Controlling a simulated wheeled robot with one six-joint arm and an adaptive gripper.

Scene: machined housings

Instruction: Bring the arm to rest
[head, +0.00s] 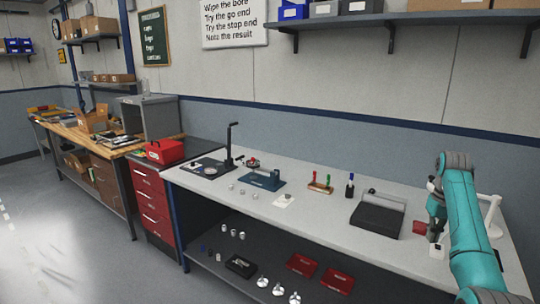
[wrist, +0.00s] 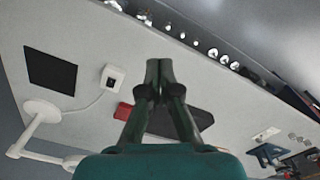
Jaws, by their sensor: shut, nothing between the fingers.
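My gripper (head: 433,236) hangs at the right end of the grey workbench (head: 330,213), below the bend of my teal arm. In the wrist view my gripper (wrist: 158,64) has its two dark fingers together at the tips, with nothing between them. In the head view its tips are near a small white box (head: 436,252); I cannot tell the gap in height. The box also shows in the wrist view (wrist: 112,78), left of the fingers and apart from them.
A black-topped case (head: 377,218) stands left of my gripper. A white stand (head: 493,212) is at its right. Screwdrivers in a wooden holder (head: 320,186), a blue fixture (head: 263,181) and small metal parts lie further left. A shelf (head: 400,18) hangs above.

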